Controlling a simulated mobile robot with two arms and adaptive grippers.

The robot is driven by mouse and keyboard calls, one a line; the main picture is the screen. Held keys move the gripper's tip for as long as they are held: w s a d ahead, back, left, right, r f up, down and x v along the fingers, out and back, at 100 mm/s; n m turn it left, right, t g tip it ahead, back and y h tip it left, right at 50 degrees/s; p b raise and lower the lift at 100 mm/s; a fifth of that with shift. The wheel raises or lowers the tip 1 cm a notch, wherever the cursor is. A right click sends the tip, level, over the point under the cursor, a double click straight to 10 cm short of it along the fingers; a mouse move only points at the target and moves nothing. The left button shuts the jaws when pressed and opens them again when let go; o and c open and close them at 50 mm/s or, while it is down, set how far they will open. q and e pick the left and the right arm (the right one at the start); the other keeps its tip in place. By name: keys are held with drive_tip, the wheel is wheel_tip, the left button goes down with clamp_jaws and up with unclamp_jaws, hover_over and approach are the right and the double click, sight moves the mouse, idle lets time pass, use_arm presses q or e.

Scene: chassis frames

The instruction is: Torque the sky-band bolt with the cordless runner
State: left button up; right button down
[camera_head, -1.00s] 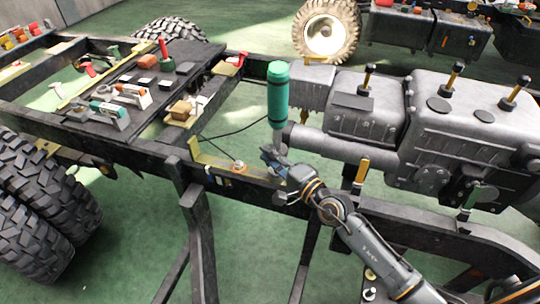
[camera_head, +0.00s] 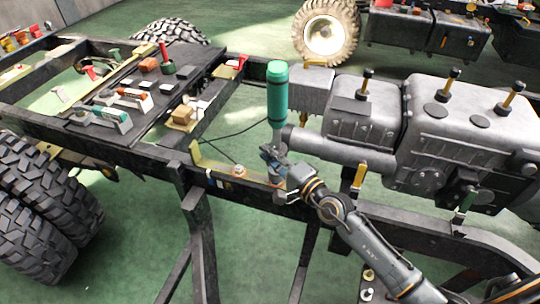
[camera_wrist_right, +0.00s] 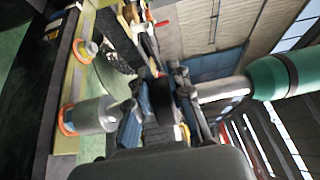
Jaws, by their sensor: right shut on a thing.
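The cordless runner (camera_head: 278,95) has a green body with dark bands and a grey neck. It stands upright above the chassis rail. My right gripper (camera_head: 275,157) is shut on its grey lower part. In the right wrist view, the green body (camera_wrist_right: 278,77) is at the right. A grey cylinder (camera_wrist_right: 95,115) points left from the gripper (camera_wrist_right: 160,105) and meets an orange ring at the rail; I cannot tell whether it is seated on a bolt. Another bolt with an orange ring (camera_wrist_right: 86,49) stands beside it, also in the head view (camera_head: 238,170). I cannot make out a sky band. My left gripper is not in view.
A yellow bracket (camera_head: 197,154) rises from the rail left of the runner. The grey engine block (camera_head: 435,100) with its pipe stands close on the right. A dark board (camera_head: 150,112) with several small tools lies on the frame at left. Open floor shows below the rail.

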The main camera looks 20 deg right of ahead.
drive_tip(key=shift+r, duration=0.45)
wheel_tip(320, 180, up, 5)
drive_tip(key=p, duration=0.5)
drive_tip(key=shift+r, duration=0.15)
